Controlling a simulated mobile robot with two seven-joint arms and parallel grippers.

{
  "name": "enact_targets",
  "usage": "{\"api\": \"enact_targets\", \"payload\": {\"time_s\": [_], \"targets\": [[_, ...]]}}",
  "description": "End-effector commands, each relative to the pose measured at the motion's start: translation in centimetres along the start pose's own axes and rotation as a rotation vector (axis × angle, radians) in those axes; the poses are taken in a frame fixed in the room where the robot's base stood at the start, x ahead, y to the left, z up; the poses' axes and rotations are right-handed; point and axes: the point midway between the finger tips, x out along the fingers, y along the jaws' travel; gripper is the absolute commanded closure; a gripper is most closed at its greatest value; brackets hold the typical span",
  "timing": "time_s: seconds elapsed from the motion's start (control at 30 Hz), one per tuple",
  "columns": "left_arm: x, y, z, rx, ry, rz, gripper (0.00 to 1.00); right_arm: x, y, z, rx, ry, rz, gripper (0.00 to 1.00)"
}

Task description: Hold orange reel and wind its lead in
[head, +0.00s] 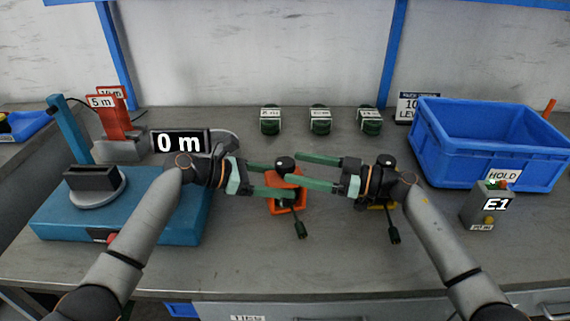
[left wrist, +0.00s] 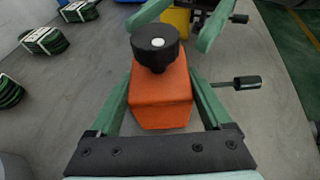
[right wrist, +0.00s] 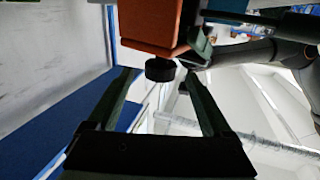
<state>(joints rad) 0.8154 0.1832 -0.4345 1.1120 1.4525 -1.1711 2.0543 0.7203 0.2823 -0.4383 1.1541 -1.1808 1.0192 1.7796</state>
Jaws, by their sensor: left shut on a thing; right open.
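The orange reel (head: 288,203) stands on the grey bench, and a black knob (head: 285,163) sits on its top. A short dark lead end (head: 300,230) sticks out at its front; in the left wrist view the lead end (left wrist: 237,82) points right. My left gripper (head: 292,181) is shut on the reel, one finger on each side. My right gripper (head: 294,168) is open, its fingertips close to the knob. The right wrist view shows the reel (right wrist: 150,24) and the knob (right wrist: 160,69) between the fingertips, with no clear contact.
A yellow reel (head: 377,206) with a dark lead end (head: 393,236) sits below my right gripper, partly hidden. A blue crate (head: 480,157) and an E1 box (head: 487,207) stand right. A teal machine (head: 60,217) and 0 m display (head: 180,141) stand left. Several green coils (head: 320,122) lie behind.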

Motion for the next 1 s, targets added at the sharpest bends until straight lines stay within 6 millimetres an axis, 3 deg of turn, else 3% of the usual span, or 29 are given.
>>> {"api": "enact_targets", "payload": {"time_s": [0.23,0.6,1.0], "targets": [[0.0,0.0,0.1,0.001,-0.003,0.001,0.80,3.4,0.0,-0.1,-0.002,0.001,-0.001,0.16],[0.0,0.0,0.1,0.001,-0.003,0.001,0.80,4.1,-0.1,0.0,-0.004,-0.002,-0.001,0.16],[0.0,0.0,0.1,0.001,-0.003,0.000,0.80,4.0,-0.1,0.0,-0.004,-0.002,-0.001,0.61]]}}
